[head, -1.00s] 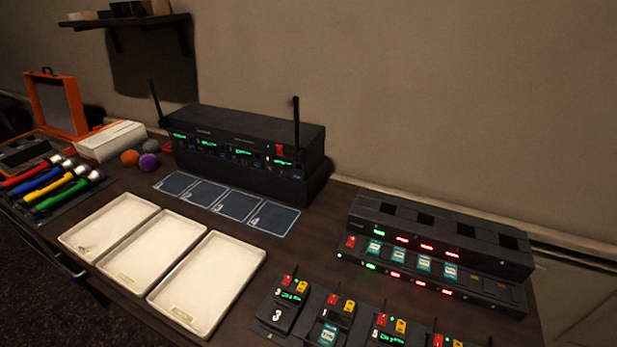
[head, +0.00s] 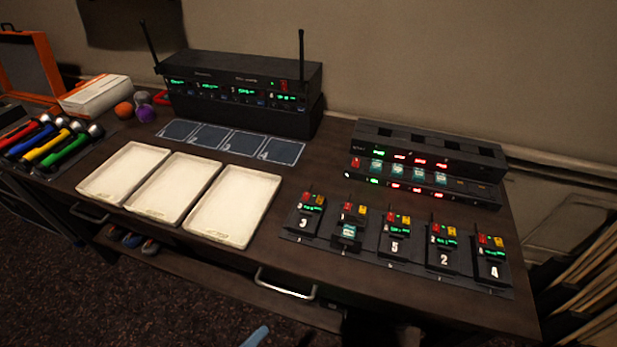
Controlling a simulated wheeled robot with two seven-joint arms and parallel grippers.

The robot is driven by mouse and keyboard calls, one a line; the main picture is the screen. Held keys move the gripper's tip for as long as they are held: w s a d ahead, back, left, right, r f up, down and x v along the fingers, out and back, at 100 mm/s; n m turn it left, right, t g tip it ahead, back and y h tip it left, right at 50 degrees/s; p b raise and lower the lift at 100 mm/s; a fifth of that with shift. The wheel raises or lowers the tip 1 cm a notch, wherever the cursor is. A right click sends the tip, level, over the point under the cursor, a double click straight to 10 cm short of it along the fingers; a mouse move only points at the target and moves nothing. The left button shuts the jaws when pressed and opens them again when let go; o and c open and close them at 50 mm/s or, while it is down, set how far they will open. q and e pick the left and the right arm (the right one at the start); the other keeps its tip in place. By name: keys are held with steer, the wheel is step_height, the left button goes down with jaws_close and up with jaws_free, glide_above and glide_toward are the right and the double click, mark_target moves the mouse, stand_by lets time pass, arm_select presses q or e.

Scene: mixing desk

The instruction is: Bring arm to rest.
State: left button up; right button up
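Only a small light-blue tip (head: 255,337) shows of what seems to be my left gripper, at the bottom edge of the head view. It is low in front of the desk (head: 330,263), apart from everything on it. The rest of it is cut off, so I cannot tell whether it is open or shut, or whether it holds anything. My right gripper is not in view.
The desk holds three empty white trays (head: 234,207), a row of several numbered packs (head: 395,238), a charger (head: 427,145), a receiver rack (head: 240,85) with two antennas, and several coloured microphones (head: 68,150). A drawer handle (head: 287,284) sticks out in front.

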arm_select(q)
steer(key=s+a+f+m+g+y, duration=0.1)
steer(key=a+f+m+g+y, duration=0.25)
steer(key=f, duration=0.65)
steer(key=s+a+f+m+g+y, duration=0.1)
steer(key=s+a+f+m+y, duration=0.1)
steer(key=a+f+y, duration=0.5)
steer(key=s+d+f+m+g+h, duration=0.1)
steer(key=s+d+f+m+g, duration=0.1)
steer(key=s+f+g, duration=0.4)
steer(key=s+f+m, duration=0.1)
steer(key=s+f, duration=0.3)
steer(key=s, duration=0.3)
steer(key=shift+s+f+g, duration=0.35)
